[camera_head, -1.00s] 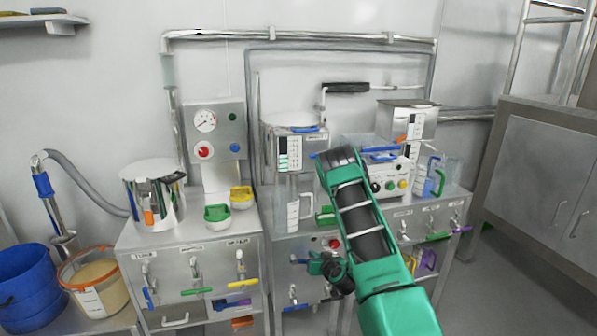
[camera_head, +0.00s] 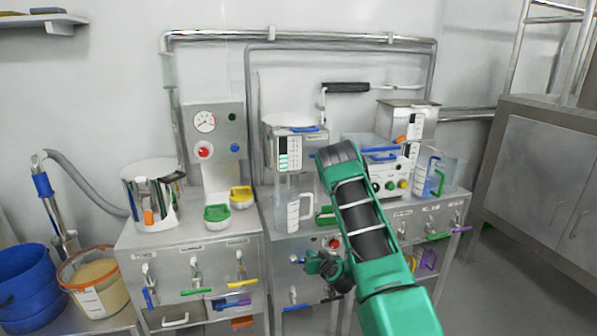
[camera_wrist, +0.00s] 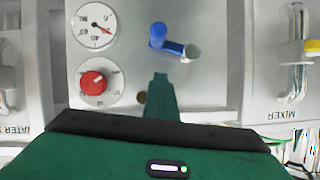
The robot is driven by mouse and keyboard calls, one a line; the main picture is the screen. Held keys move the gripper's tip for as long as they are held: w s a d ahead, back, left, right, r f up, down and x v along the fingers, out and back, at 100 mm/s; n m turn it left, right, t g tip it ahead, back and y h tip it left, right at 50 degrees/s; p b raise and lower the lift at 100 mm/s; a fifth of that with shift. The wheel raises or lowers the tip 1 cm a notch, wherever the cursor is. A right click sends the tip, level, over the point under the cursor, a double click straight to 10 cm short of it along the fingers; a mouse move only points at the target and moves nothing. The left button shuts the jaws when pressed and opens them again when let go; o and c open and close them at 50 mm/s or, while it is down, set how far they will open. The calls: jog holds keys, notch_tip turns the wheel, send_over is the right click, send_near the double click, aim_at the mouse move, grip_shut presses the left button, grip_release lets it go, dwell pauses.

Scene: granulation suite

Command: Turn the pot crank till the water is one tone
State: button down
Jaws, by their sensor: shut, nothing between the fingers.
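A crank with a black grip (camera_head: 345,88) stands above the middle unit (camera_head: 292,152) in the head view. Which pot it belongs to is not clear. A steel pot (camera_head: 160,207) stands on the left cabinet; no water shows inside it. My gripper (camera_head: 318,262) is low in front of the middle cabinet, well below the black-gripped crank. In the wrist view my gripper (camera_wrist: 160,82) is shut and empty, its fingers pointing at a grey panel. A blue lever (camera_wrist: 165,42) with a grey end lies just beyond the fingertips; contact cannot be told.
The wrist view shows a dial gauge (camera_wrist: 95,25) and a red knob (camera_wrist: 95,82) left of the fingers. A blue bucket (camera_head: 25,288) is at left.

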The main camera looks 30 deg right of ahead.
jog(key=shift+a+f, duration=0.1)
jog(key=shift+f, duration=0.1)
jog(key=c, duration=2)
grip_release()
jog(key=shift+c, duration=0.2)
jog(key=v, duration=1)
jog(key=shift+s+r, duration=0.15)
jog(key=shift+s, duration=0.05)
